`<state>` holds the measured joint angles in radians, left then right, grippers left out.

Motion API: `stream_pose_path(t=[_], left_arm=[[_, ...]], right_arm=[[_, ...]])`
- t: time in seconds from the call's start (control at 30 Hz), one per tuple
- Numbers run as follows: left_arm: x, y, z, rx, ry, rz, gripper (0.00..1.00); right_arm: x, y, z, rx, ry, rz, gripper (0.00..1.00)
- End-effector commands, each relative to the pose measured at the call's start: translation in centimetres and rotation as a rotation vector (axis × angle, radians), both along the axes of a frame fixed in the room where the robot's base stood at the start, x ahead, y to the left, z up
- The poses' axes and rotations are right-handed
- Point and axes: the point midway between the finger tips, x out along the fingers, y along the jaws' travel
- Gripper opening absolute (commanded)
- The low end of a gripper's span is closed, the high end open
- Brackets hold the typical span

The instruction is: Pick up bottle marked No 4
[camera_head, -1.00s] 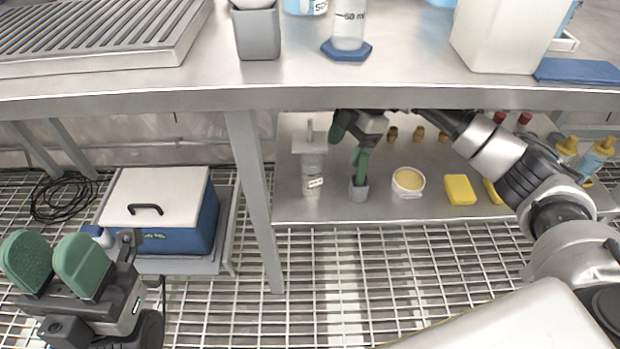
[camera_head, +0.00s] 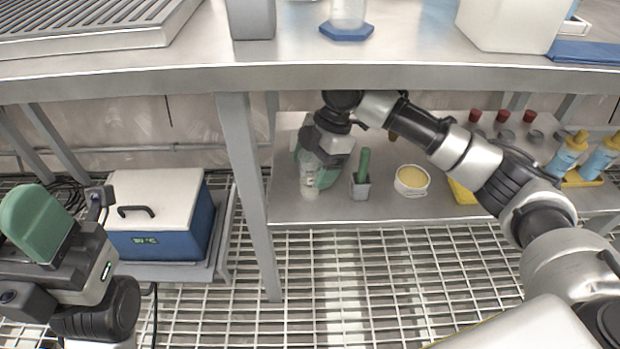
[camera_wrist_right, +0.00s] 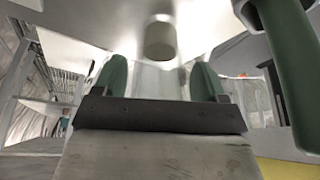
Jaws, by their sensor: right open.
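A clear bottle (camera_head: 309,184) with a pale label stands on the lower shelf (camera_head: 390,212), near its left end. Its label is too small to read, and its upper part is hidden by my right gripper (camera_head: 318,168). The right gripper is open, with its green fingers around or beside the bottle. In the right wrist view, both green fingers (camera_wrist_right: 158,80) stand apart with a translucent body between them. I cannot tell whether they touch it. My left gripper (camera_head: 40,225) is at the lower left, away from the shelf; only one green pad shows clearly.
A grey holder with a green handle (camera_head: 361,185) stands just right of the bottle. A white tub (camera_head: 411,180) and a yellow sponge (camera_head: 462,192) are further right. The steel table (camera_head: 330,76) overhangs the shelf, and a table leg (camera_head: 246,190) stands to the left.

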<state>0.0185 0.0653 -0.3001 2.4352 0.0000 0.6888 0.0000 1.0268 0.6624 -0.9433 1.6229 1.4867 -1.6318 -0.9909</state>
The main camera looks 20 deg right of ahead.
Motion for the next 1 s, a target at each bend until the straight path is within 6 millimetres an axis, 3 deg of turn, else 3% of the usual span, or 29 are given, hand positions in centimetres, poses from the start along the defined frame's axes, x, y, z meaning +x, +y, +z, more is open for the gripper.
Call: stream_pose_path(t=[0.1, 0.43, 0.77, 0.9, 1.0], left_arm=[[0.0, 0.0, 0.0, 0.000, 0.000, 0.000, 0.43], [0.0, 0.0, 0.0, 0.000, 0.001, 0.000, 0.43], [0.0, 0.0, 0.2, 0.000, -0.001, -0.001, 0.43], [-0.2, 0.1, 0.5, -0.004, 0.003, -0.002, 0.43], [-0.1, 0.1, -0.5, -0.004, 0.057, -0.002, 0.43]], right_arm=[[0.0, 0.0, 0.1, 0.000, 0.000, 0.000, 0.69], [0.0, 0.0, 0.0, 0.000, 0.000, 0.000, 0.18], [0.0, 0.0, 0.3, 0.000, 0.000, 0.000, 0.17], [0.0, 0.0, 1.3, 0.000, 0.000, 0.000, 0.17], [0.0, 0.0, 2.6, 0.001, -0.001, 0.001, 0.17]])
